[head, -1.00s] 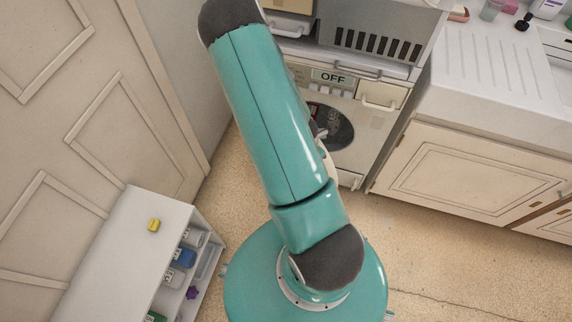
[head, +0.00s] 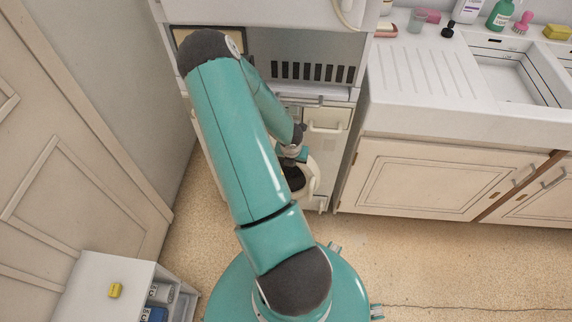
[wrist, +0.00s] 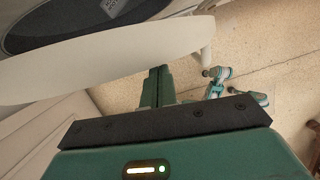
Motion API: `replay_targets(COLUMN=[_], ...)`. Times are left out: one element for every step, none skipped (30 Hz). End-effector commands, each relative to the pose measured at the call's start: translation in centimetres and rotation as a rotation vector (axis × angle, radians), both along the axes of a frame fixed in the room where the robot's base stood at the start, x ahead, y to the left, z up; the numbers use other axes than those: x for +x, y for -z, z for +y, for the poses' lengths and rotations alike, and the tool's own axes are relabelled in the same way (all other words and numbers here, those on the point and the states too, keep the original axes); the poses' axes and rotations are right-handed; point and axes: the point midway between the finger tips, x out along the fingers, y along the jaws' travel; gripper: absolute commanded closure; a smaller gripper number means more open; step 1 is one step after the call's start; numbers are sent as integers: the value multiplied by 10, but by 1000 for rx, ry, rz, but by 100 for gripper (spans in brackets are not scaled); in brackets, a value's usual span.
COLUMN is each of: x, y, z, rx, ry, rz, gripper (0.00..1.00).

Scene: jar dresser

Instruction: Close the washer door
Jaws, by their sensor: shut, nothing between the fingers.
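The white washer door (head: 312,178) stands out from the washer front in the head view, partly hidden by my arm. It also fills the upper left of the wrist view as a broad, curved white edge (wrist: 110,65). My gripper's shut fingers (wrist: 158,85) are empty and lie right beside that edge; I cannot tell if they touch it. In the head view the fingers are hidden near the door, below my wrist. The washer (head: 335,145) stands under a counter, its opening mostly hidden.
White cabinets (head: 430,180) and a sink counter (head: 420,90) stand right of the washer. Floor (head: 400,260) in front of the cabinets is clear.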

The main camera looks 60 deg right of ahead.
Motion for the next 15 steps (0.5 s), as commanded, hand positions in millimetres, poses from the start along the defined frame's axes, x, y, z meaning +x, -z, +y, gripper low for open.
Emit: replay_targets(x=[-2, -3, -4, -5, -5, -6, -6, -6, -7, -7, -7, -7, -7, -7, -7], y=[0, 0, 0, 0, 0, 0, 0, 0, 0, 0, 0, 0, 0, 0, 0], z=[-3, -4, -6, -7, -7, -8, -8, -8, -9, -9, -9, -9, -9, -9, -9], rx=[-1, -1, 0, 0, 0, 0, 0, 0, 0, 0, 0, 0, 0, 0, 0], ry=[-3, -5, -7, -9, -10, -12, -13, -13, -15, -15, -15, -15, -15, -15, -14], rz=[-1, 0, 0, 0, 0, 0, 0, 0, 0, 0, 0, 0, 0, 0, -1], gripper=[100, 100, 100, 100, 100, 100, 100, 100, 100, 100, 100, 100, 100, 100, 100])
